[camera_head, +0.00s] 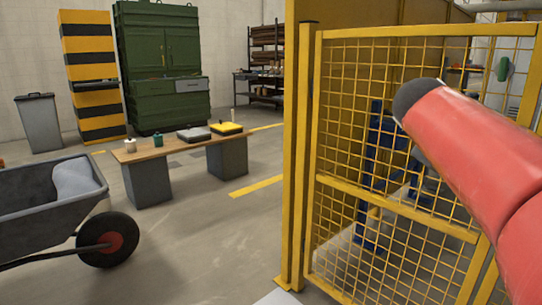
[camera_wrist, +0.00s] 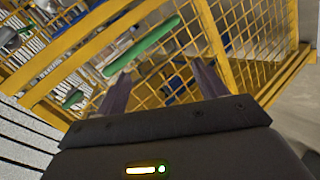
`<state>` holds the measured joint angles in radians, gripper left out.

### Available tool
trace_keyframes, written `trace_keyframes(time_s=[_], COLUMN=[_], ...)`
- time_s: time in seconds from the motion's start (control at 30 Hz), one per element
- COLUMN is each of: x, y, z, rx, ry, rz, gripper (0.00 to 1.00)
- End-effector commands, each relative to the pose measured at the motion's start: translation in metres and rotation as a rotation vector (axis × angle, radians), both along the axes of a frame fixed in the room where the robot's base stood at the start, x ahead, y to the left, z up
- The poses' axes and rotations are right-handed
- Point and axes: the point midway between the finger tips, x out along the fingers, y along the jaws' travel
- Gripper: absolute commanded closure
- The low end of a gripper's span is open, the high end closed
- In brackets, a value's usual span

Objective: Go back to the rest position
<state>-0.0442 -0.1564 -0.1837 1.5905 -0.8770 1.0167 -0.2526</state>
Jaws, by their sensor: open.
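My gripper (camera_wrist: 160,90) shows in the wrist view with its two dark fingers spread apart and nothing between them. Behind the fingers is a yellow mesh fence (camera_wrist: 240,40), seen tilted, with a green bar-shaped thing (camera_wrist: 142,46) beyond or at it; I cannot tell which. In the head view my red arm reaches in from the right, in front of the yellow mesh fence (camera_head: 420,150). The gripper itself is not visible in the head view.
A low wooden bench (camera_head: 165,149) with small items and flat cases stands mid-left. A grey wheelbarrow (camera_head: 50,205) is at the front left. A green cabinet (camera_head: 160,60), a striped yellow-black cabinet (camera_head: 92,75) and a bin (camera_head: 40,122) stand behind. Open floor lies between bench and fence.

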Motion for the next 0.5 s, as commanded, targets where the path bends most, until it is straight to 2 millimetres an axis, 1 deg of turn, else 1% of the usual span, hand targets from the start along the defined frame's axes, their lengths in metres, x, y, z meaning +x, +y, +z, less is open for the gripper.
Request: trace_keyframes(time_s=[0.03, 0.07, 0.1, 0.17, 0.2, 0.27, 0.3, 0.4, 0.5], x=[-0.02, -0.03, -0.044, -0.067, -0.082, -0.105, -0.12, -0.154, -0.179], y=[0.019, 0.032, 0.048, 0.074, 0.091, 0.115, 0.131, 0.163, 0.185], z=[-0.028, -0.044, -0.067, -0.098, -0.119, -0.149, -0.168, -0.209, -0.239], rx=[0.108, 0.175, 0.26, 0.384, 0.464, 0.576, 0.645, 0.792, 0.899], ry=[-0.006, -0.011, -0.012, -0.013, -0.013, -0.009, -0.006, 0.003, 0.01], rz=[0.024, 0.036, 0.047, 0.057, 0.059, 0.055, 0.05, 0.024, -0.006], gripper=[0.29, 0.29, 0.29, 0.29, 0.29, 0.29, 0.29, 0.29, 0.29])
